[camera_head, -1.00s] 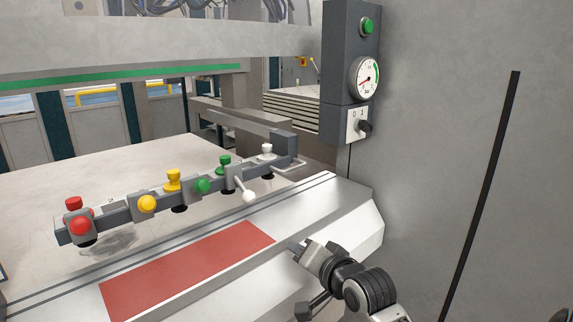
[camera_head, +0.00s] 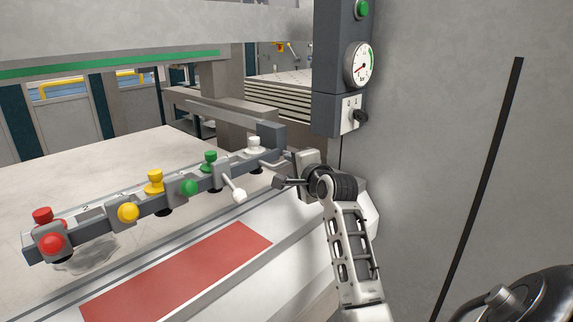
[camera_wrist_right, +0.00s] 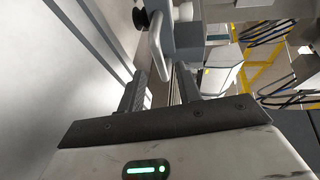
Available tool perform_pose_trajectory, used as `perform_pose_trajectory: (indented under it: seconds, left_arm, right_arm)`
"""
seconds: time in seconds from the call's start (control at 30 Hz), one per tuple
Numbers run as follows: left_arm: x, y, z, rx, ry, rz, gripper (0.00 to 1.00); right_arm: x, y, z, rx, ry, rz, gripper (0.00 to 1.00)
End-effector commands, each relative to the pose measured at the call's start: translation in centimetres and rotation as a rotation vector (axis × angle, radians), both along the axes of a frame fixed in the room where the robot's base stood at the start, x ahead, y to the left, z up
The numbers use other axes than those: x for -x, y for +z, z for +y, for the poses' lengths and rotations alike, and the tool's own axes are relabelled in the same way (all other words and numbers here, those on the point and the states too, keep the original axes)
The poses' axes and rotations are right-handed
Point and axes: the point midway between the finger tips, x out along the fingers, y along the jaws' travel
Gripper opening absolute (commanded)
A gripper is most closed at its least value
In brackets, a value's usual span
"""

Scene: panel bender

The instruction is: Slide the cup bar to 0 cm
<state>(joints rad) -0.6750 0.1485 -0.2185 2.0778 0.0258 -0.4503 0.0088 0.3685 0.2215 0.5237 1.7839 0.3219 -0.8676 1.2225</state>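The cup bar (camera_head: 140,213) is a grey beam with red, yellow, green and white knobs on top and dark suction cups below. It runs slantwise over the pale table. A bent metal handle (camera_head: 272,163) is at its right end, beside a dark upright block (camera_head: 271,136). My right gripper (camera_head: 283,170) is at this handle. In the right wrist view the handle (camera_wrist_right: 156,45) reaches toward the space between the two dark, spread fingers (camera_wrist_right: 174,78); I cannot tell whether they touch it. My left gripper is not in view.
A control box (camera_head: 339,75) with a gauge, green button and switch hangs above my right gripper. A grey machine wall (camera_head: 440,120) stands at the right. A red strip (camera_head: 180,270) lies on the front ledge. A white lever (camera_head: 236,190) sticks out from the bar.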

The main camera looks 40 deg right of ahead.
Motion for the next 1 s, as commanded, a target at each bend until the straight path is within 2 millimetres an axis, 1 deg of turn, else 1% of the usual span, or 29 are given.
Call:
perform_pose_trajectory:
  seconds: [0.03, 0.1, 0.23, 0.4, 0.63, 0.67, 0.7, 0.77, 0.93, 1.0]
  left_arm:
    - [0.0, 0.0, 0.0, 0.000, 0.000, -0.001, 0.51]
    - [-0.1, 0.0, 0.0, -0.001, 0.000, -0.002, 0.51]
    - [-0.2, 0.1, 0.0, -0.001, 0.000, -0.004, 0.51]
    - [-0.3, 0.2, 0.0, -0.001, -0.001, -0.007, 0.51]
    - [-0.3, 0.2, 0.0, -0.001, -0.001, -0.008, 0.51]
    - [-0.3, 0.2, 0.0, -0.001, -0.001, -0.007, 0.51]
    - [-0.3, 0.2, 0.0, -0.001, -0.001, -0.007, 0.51]
    - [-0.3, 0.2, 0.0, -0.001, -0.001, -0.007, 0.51]
    - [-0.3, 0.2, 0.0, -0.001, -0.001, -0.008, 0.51]
    - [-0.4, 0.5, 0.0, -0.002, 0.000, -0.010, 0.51]
  right_arm:
    - [-0.9, -0.1, -0.3, 0.001, 0.000, 0.001, 0.34]
    - [-1.8, -0.3, -0.6, 0.001, 0.000, 0.001, 0.34]
    - [-2.9, -0.6, -1.0, 0.002, 0.000, 0.001, 0.34]
    - [-3.5, -0.7, -1.1, 0.002, 0.000, 0.001, 0.34]
    - [-3.5, -0.8, -1.1, 0.002, 0.000, 0.001, 0.34]
    - [-3.5, -0.7, -1.1, 0.002, 0.000, 0.001, 0.26]
    - [-3.5, -0.8, -1.1, 0.002, 0.000, 0.001, 0.15]
    - [-3.5, -0.7, -1.1, 0.001, 0.000, 0.000, 0.00]
    - [-3.5, -0.7, -1.3, 0.002, -0.003, 0.000, 0.00]
    - [-3.7, -0.6, -2.1, 0.000, -0.016, 0.000, 0.00]
